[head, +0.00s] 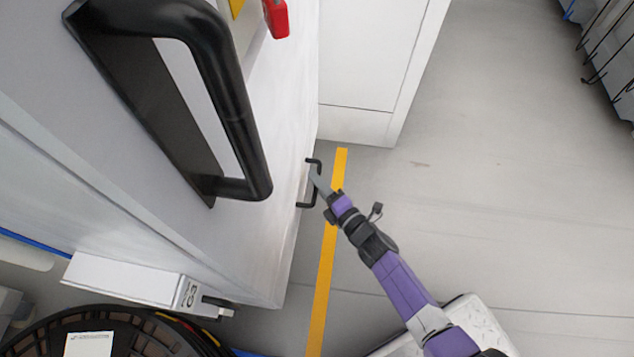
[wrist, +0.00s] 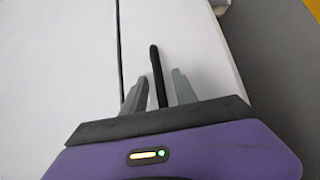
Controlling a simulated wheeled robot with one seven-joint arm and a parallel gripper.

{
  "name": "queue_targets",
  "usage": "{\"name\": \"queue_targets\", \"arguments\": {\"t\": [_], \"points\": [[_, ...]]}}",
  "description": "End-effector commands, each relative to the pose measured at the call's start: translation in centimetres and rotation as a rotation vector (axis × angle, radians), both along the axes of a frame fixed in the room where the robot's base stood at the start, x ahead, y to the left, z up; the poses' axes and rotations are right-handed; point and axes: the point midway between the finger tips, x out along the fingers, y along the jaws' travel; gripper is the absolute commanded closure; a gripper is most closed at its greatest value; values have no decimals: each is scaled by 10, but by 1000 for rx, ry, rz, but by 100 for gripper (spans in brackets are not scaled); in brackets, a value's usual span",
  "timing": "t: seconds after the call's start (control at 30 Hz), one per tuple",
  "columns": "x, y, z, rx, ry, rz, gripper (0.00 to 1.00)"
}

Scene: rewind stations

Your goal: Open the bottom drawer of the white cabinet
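The white cabinet (head: 265,130) fills the left of the head view. A small black bar handle (head: 313,162) is low on its face, close to the floor. My gripper (head: 317,181) reaches this handle from the right. In the wrist view the handle (wrist: 156,70) stands between the two grey fingers of my gripper (wrist: 159,84), with a gap visible on each side. The fingers are open; I see no firm contact. A dark seam runs along the white front to the left of the handle. The drawer looks shut, though my gripper partly covers the handle in the head view.
A large black handle (head: 235,110) is close to the head camera. A yellow floor line (head: 324,270) runs beside the cabinet. Another white unit (head: 365,65) stands beyond. A black reel (head: 130,335) is at lower left. Grey floor (head: 510,190) is clear to the right.

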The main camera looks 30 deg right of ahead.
Motion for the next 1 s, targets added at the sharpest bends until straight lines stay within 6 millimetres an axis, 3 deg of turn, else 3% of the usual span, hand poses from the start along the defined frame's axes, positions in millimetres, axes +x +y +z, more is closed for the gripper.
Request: {"name": "queue_targets", "arguments": {"t": [0.37,0.53,1.0], "points": [[6,1,0,0,0,0,68],[6,1,-1,0,0,0,100],[5,1,-1,1,0,0,100]]}}
